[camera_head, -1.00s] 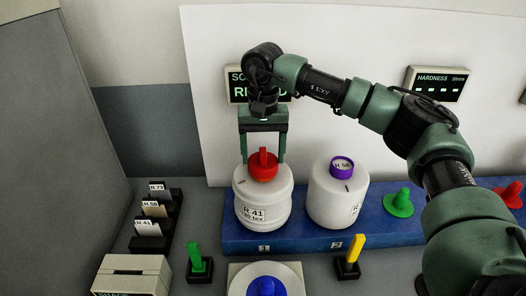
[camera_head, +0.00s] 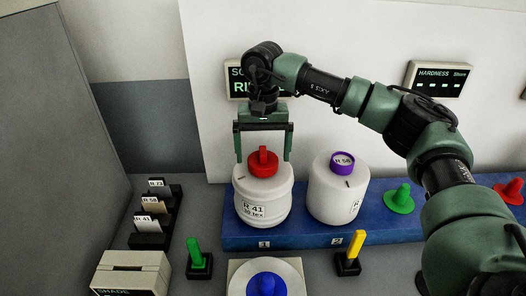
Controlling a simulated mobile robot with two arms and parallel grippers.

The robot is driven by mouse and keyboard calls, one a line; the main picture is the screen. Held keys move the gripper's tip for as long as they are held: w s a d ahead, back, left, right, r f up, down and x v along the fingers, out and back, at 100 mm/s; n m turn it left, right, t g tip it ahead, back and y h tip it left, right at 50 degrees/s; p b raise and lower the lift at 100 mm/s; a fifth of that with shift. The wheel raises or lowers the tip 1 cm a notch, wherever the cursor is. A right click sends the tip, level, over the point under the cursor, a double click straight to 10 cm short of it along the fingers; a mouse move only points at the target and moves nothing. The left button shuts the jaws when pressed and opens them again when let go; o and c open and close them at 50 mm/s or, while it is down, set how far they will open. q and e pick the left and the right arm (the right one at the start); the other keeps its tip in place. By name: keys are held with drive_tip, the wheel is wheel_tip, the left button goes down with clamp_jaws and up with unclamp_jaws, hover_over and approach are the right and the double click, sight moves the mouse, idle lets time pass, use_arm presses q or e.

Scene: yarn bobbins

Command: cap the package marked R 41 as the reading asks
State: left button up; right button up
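The package marked R 41 (camera_head: 263,203) is a white round jar standing upright at place 1 of the blue rack (camera_head: 300,240). A red cap (camera_head: 263,163) with an upright grip tab sits on its top. My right gripper (camera_head: 263,158) points down over the jar, its two fingers spread wide on either side of the red cap and apart from it. The gripper is open and holds nothing. The screen (camera_head: 238,85) behind it is partly hidden by my arm; only parts of its words show. My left gripper is not in view.
A jar marked R 58 (camera_head: 335,195) with a purple ring stands at place 2. A green cap (camera_head: 400,198) and a red one (camera_head: 510,190) lie to the right. In front are a blue knobbed piece (camera_head: 266,286), green (camera_head: 195,255) and yellow (camera_head: 353,250) handles, and a card holder (camera_head: 150,240).

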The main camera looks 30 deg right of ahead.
wheel_tip(320, 180, up, 7)
drive_tip(key=shift+f+b, duration=0.1)
drive_tip(key=shift+b, duration=1)
drive_tip(key=shift+r, duration=0.5)
